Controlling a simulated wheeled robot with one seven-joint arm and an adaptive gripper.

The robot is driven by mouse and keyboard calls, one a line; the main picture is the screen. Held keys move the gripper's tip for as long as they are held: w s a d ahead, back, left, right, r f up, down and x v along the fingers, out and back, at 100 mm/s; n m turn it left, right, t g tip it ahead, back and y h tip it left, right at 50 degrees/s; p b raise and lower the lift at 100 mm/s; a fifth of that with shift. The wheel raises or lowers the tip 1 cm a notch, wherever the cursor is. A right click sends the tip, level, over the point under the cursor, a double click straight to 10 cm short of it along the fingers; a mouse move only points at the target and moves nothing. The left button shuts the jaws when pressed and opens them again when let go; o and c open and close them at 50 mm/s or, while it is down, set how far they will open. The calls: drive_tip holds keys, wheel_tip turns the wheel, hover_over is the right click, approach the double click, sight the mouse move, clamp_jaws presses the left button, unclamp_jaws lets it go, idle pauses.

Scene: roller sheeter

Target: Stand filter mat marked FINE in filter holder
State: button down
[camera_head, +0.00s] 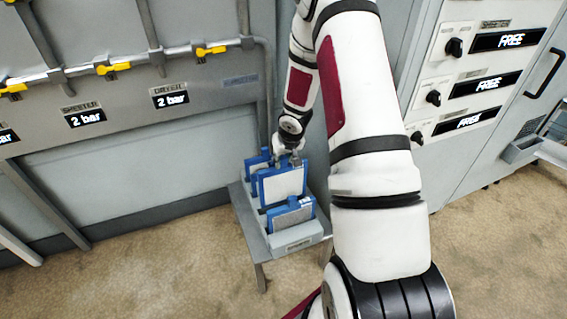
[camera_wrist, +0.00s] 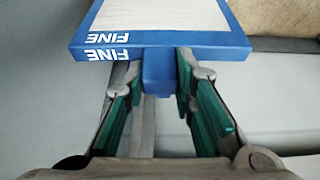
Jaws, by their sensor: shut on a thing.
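My gripper (camera_head: 289,160) is shut on the blue tab of a blue-framed filter mat with a pale face (camera_head: 283,184). In the wrist view, the mat (camera_wrist: 160,42) reads FINE on its blue edge, and its tab sits between the green-padded fingers of my gripper (camera_wrist: 160,78). In the head view this mat hangs upright below my gripper, over or in the grey filter holder (camera_head: 297,237). Its lower edge is hidden behind a front mat, so I cannot tell whether it touches the holder.
A shorter blue-framed mat (camera_head: 290,215) with a grey face stands in front; more blue frames (camera_head: 256,162) show behind. The holder sits on a small grey stand (camera_head: 246,217) close to the wall panel. Pipes with yellow valve handles (camera_head: 114,68) run along the wall at left.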

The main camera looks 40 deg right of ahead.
drive_tip(key=shift+r+p, duration=4.85)
drive_tip(key=shift+r, duration=0.05)
